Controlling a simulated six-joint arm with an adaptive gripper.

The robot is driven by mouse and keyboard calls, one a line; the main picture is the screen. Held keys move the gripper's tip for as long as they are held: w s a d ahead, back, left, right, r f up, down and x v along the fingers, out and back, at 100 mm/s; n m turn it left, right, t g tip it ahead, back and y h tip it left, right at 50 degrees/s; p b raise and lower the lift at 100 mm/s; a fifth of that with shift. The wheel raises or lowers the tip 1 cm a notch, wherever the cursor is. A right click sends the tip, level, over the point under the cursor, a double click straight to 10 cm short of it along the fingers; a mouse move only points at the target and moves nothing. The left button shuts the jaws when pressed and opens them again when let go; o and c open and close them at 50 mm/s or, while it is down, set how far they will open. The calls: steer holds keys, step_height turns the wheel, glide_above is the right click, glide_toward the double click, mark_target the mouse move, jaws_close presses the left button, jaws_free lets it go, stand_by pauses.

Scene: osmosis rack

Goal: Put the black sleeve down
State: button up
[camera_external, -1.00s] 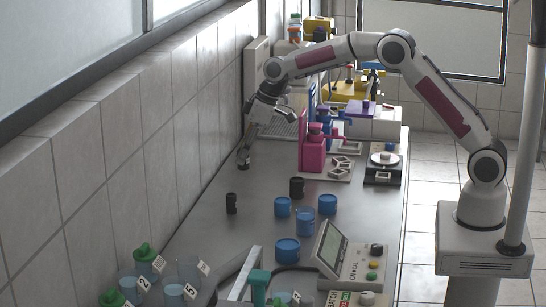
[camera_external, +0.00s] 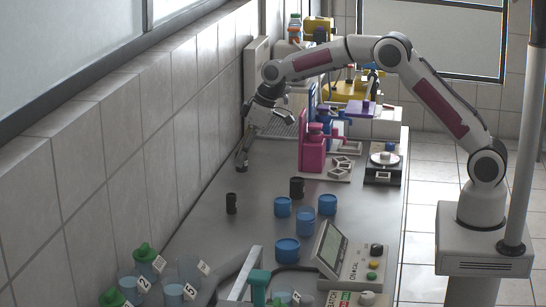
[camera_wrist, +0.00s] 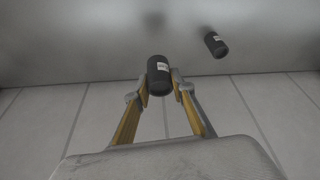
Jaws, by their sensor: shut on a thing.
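The black sleeve (camera_wrist: 158,76) is a short dark cylinder with a small white label. In the wrist view it sits between the fingertips of my gripper (camera_wrist: 161,83), which is shut on it. In the external view my gripper (camera_external: 242,163) points down low near the left wall, at the far left of the bench. The sleeve is hard to make out there against the dark fingers. I cannot tell whether it touches the bench.
Two other black cylinders (camera_external: 231,203) (camera_external: 297,187) stand on the bench; one black labelled cylinder (camera_wrist: 215,44) shows in the wrist view. Several blue cups (camera_external: 305,222) stand nearer the camera. A pink stand (camera_external: 313,150) is right of my gripper. The tiled wall (camera_external: 150,150) is close on the left.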

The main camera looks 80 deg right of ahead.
mark_target(246, 171)
steer(key=shift+f, duration=1.25)
steer(key=shift+f, duration=2.45)
steer(key=shift+f, duration=0.15)
steer(key=o, duration=0.9)
steer(key=shift+v, duration=6.15)
